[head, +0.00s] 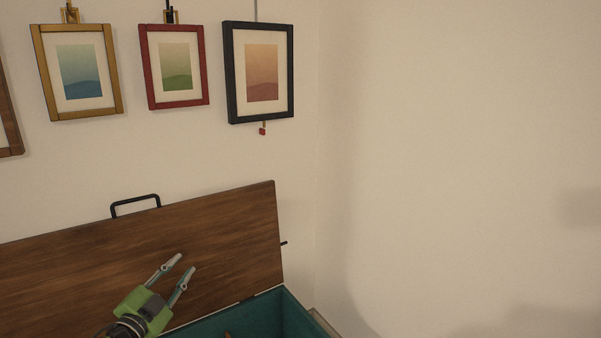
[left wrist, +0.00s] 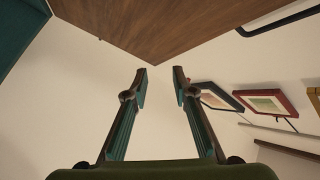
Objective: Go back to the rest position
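My left gripper (head: 179,269) shows at the lower left of the head view, in front of a raised brown wooden lid (head: 225,235). Its two fingers are apart with nothing between them. In the left wrist view the gripper (left wrist: 160,75) is also open and empty, with the lid (left wrist: 150,25) above the fingertips and bare wall beyond. I cannot tell from these views how far the fingers are from the lid. My right gripper is in neither view.
The lid belongs to a chest with a teal inside (head: 290,315) and has a black handle (head: 135,204) on its edge. Gold (head: 79,112), red (head: 175,104) and black (head: 260,119) picture frames hang above on the wall. The wall at right is bare.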

